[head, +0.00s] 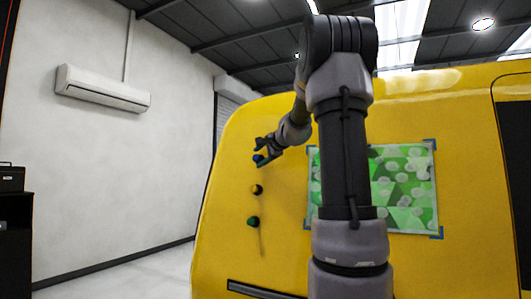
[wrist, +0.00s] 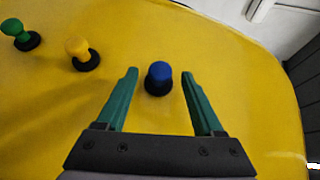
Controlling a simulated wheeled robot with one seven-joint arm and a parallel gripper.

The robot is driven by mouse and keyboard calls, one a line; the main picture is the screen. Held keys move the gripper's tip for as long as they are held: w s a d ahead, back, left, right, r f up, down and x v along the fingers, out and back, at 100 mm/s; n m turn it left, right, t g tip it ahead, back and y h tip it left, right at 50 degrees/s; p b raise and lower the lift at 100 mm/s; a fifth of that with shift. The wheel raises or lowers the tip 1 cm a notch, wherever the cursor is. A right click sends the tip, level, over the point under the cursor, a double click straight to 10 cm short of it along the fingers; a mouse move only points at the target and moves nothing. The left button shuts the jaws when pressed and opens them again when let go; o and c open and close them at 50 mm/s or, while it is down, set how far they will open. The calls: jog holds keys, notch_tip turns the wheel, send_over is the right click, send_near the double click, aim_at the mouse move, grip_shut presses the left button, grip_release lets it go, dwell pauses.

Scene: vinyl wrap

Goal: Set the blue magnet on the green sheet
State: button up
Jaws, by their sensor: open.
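The blue magnet (wrist: 158,75) has a dark base and sits on the yellow vehicle panel (wrist: 225,60). In the head view the blue magnet (head: 257,158) is the top one of a column of three and is partly covered by my gripper (head: 262,154). In the wrist view my gripper (wrist: 160,74) is open, with one green finger on each side of the blue magnet and a gap visible on both sides. The green sheet (head: 415,190), patterned with pale round shapes, is on the panel to the right, taped at its corners with blue. My arm hides part of its left side.
A yellow magnet (head: 257,189) and a green magnet (head: 253,222) sit below the blue one; the yellow magnet (wrist: 82,52) and green magnet (wrist: 20,35) are to the left in the wrist view. Bare panel lies between the magnets and the sheet.

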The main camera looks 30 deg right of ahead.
jog(key=shift+x, duration=1.45)
grip_shut()
jog(key=c, duration=0.8)
grip_release()
grip_shut()
jog(key=shift+s+a+r, duration=0.15)
jog(key=shift+s+a, duration=0.3)
jog(key=shift+a, duration=0.1)
jog(key=s+a+r, duration=0.1)
jog(key=s+a, duration=0.3)
jog(key=a, duration=0.1)
jog(key=shift+s, duration=0.1)
